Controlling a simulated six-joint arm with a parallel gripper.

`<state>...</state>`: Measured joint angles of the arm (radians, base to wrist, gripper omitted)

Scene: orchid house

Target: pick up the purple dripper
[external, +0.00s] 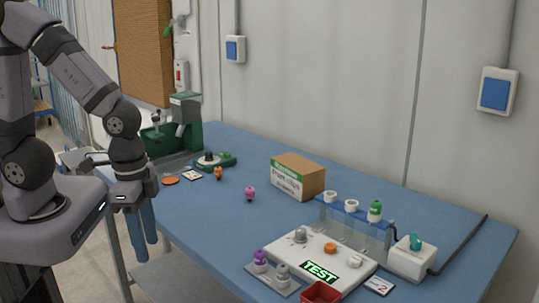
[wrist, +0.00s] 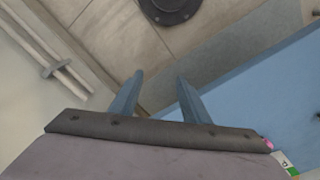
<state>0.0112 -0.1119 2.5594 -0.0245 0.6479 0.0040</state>
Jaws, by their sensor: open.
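The purple dripper (external: 260,259) stands upright on a small grey plate at the table's front, next to a grey dripper (external: 283,273). A pink dripper (external: 249,193) stands alone farther back on the blue table. My gripper (external: 146,242) hangs off the table's left edge, fingers down, well to the left of the purple dripper. In the wrist view my gripper (wrist: 160,79) is open and empty over the floor. The purple dripper cannot be made out there; a small pink bit (wrist: 268,144) shows at the right.
An orange dripper (external: 218,173) stands at the back left. A cardboard box (external: 298,176), a clear rack (external: 355,230) with capped tubes, a white TEST board (external: 285,243) and a red tray (external: 321,293) take up the right side. The table's middle left is clear.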

